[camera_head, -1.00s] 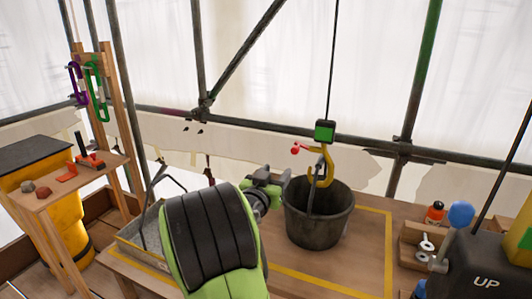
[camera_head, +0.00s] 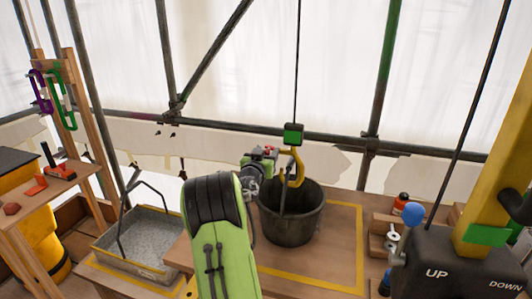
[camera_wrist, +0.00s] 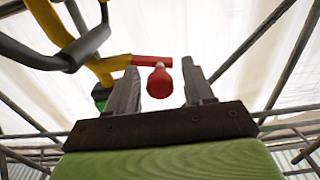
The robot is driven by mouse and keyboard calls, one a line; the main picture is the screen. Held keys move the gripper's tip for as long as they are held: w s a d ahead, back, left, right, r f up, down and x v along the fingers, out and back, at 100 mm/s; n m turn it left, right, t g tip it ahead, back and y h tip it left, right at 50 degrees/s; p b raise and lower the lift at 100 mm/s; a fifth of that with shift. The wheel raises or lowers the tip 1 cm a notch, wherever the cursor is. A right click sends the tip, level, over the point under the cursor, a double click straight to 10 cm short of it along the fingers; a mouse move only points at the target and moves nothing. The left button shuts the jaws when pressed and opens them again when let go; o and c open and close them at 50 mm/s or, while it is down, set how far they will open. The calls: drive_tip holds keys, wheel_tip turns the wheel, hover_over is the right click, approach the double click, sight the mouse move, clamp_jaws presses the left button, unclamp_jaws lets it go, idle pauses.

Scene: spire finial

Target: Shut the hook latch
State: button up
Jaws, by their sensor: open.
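The yellow hook (camera_head: 296,166) hangs under a green block (camera_head: 293,134) on a cable, above a black bucket (camera_head: 291,227). Its red latch lever (camera_wrist: 148,61) ends in a rounded red knob (camera_wrist: 160,83) in the wrist view. My gripper (camera_wrist: 160,72) is open, with one finger on each side of the knob and visible gaps between. In the head view my gripper (camera_head: 262,157) is just left of the hook, with red showing at its tip. A dark curved bar (camera_wrist: 40,56), perhaps the bucket handle, passes by the hook at upper left. Whether the latch touches the hook tip is unclear.
A control box (camera_head: 455,268) marked UP and DOWN stands at right, near a blue ball (camera_head: 413,214). A grey tray (camera_head: 150,238) is at left. Scaffold poles cross behind the hook.

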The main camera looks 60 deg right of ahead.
clamp_jaws()
drive_tip(key=shift+f, duration=0.1)
drive_tip(key=n, duration=0.1)
drive_tip(key=f+n+b, duration=0.1)
drive_tip(key=n+b, duration=0.1)
drive_tip(key=n, duration=0.1)
drive_tip(key=shift+w+f, duration=0.15)
drive_tip(key=shift+f, duration=0.15)
drive_tip(key=s+f+n+p, duration=0.1)
drive_tip(key=n, duration=0.4)
drive_tip(key=s+f+n+p, duration=0.1)
drive_tip(key=n, duration=0.5)
drive_tip(key=s+f+n+p, duration=0.1)
drive_tip(key=s+n+p, duration=0.1)
drive_tip(key=n, duration=0.3)
drive_tip(key=shift+d+f+n, duration=0.2)
drive_tip(key=shift+d+n, duration=0.05)
drive_tip(key=shift+n, duration=0.15)
